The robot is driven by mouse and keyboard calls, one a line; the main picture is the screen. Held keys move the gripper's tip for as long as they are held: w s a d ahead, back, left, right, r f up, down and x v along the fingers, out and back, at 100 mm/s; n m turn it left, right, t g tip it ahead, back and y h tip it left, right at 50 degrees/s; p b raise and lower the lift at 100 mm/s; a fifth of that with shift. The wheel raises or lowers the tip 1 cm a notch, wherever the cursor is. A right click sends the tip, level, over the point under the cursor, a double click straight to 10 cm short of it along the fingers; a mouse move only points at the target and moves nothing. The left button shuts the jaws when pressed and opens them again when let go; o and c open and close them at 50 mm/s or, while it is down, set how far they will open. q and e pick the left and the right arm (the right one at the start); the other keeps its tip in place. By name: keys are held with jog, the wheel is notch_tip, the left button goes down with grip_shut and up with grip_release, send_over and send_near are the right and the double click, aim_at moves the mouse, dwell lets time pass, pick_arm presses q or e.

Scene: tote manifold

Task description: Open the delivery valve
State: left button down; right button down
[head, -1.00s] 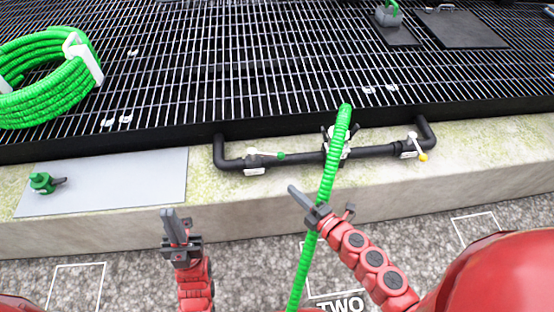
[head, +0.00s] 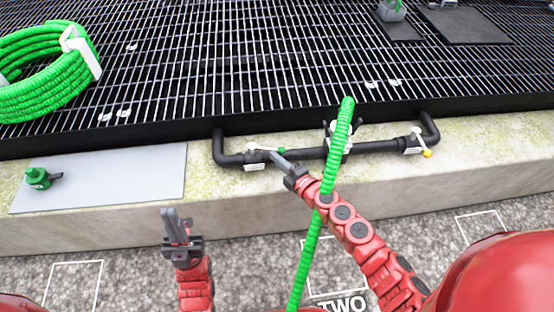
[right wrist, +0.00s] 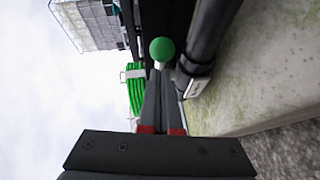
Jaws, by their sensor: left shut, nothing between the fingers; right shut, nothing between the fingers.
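A black pipe manifold (head: 312,153) runs along the concrete ledge. At its left is a valve with a white lever (head: 262,149) ending in a green knob (head: 281,151). At its right is a valve with a yellow-tipped lever (head: 422,145). Which one is the delivery valve I cannot tell. My right gripper (head: 278,160) is shut and empty, its tips close to the green knob. In the right wrist view the green knob (right wrist: 162,50) is just beyond the shut fingertips; contact is unclear. My left gripper (head: 172,220) is shut and empty, low in front of the ledge.
A green hose (head: 337,150) rises to the manifold's middle, close to my right arm. A green hose coil (head: 45,85) lies on the grating at left. A green fitting (head: 38,178) sits on a grey plate (head: 120,180).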

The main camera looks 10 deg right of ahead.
jog(key=shift+w+d, duration=0.1)
dwell(0.3)
jog(key=w+n+g+y+b, duration=0.1)
jog(key=w+d+n+g+y+b, duration=0.1)
jog(key=n+y, duration=0.1)
jog(key=shift+w+d+f, duration=0.1)
jog(key=shift+g+y, duration=0.3)
jog(key=shift+g, duration=0.1)
